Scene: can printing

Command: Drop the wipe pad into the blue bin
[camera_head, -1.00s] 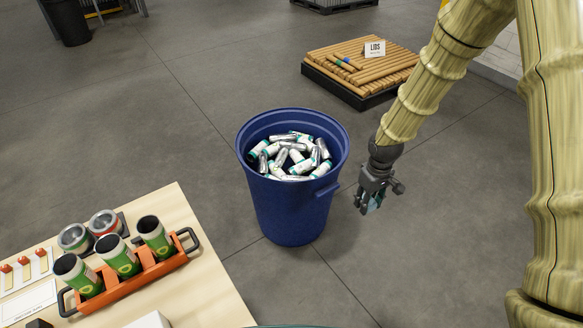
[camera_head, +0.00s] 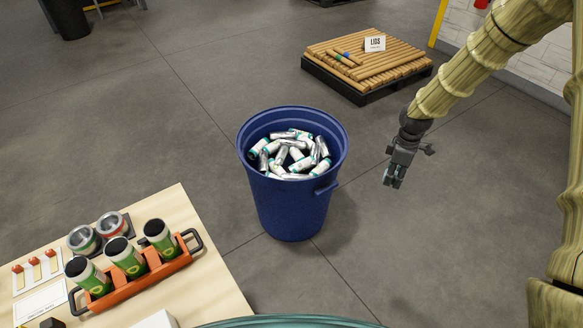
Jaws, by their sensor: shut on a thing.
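The blue bin (camera_head: 296,212) stands upright on the floor in the middle of the head view. It is filled near its rim with several white, teal and silver cans (camera_head: 290,155). My gripper (camera_head: 394,181) is to the right of the bin, apart from it and not over its opening. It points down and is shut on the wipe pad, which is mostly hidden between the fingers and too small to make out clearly.
A wooden table (camera_head: 207,293) at the lower left bears an orange carrier (camera_head: 138,285) with green cans and two open tins. A slatted pallet of rolls (camera_head: 380,82) with a LIDS sign (camera_head: 375,43) lies behind. Grey floor is clear around the bin.

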